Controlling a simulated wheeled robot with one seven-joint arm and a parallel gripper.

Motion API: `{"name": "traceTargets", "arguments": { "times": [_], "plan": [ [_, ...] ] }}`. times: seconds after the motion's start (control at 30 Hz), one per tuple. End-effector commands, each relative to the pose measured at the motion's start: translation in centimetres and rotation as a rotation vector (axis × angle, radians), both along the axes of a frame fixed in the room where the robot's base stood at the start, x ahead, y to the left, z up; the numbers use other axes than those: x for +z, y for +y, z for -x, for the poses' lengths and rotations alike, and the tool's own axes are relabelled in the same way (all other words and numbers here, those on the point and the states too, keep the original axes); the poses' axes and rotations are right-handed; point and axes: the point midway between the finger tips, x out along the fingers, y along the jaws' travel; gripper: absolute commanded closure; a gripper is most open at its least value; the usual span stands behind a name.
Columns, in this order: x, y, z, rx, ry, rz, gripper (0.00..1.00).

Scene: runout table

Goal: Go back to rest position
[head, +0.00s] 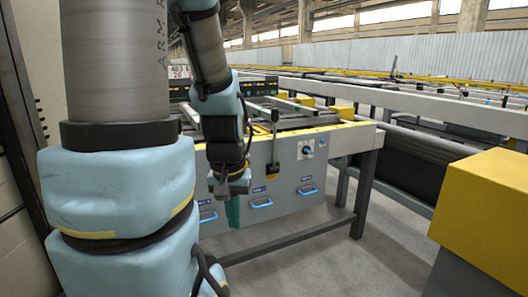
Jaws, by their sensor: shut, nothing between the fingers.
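My gripper (232,210) hangs pointing down at the end of my folded arm, in front of the runout table's near panel. Its fingers look dark green, small and closed together, with nothing seen in them. My arm's blue and grey links fill the left of the head view and hide part of the table. The runout table (270,160) stands behind the gripper, with a grey front, yellow edging and dark legs. I cannot tell how wide the gap is between gripper and panel.
The table front has blue handles (307,190), a blue knob (307,150) and a black lever (275,122). A yellow-topped block (487,215) stands at the right. Grey floor (345,255) lies open between them. Long conveyor rails (440,92) run behind.

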Motion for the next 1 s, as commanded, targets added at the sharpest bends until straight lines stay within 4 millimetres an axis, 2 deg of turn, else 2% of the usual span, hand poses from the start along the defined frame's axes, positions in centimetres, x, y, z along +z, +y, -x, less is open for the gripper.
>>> {"name": "traceTargets", "arguments": {
  "times": [0.03,0.1,0.3,0.5,0.7,1.0],
  "plan": [
    [3.0,0.0,0.0,0.0,0.0,0.0,1.0],
    [5.2,0.0,0.0,-0.001,-0.001,0.0,1.0],
    [11.4,0.0,-0.1,-0.001,-0.001,0.0,1.0],
    [16.1,0.0,-0.1,-0.001,0.0,0.0,1.0],
    [17.8,0.0,0.0,-0.001,0.0,0.0,1.0],
    [17.7,0.0,-0.1,-0.001,-0.001,0.0,1.0]
  ]
}}
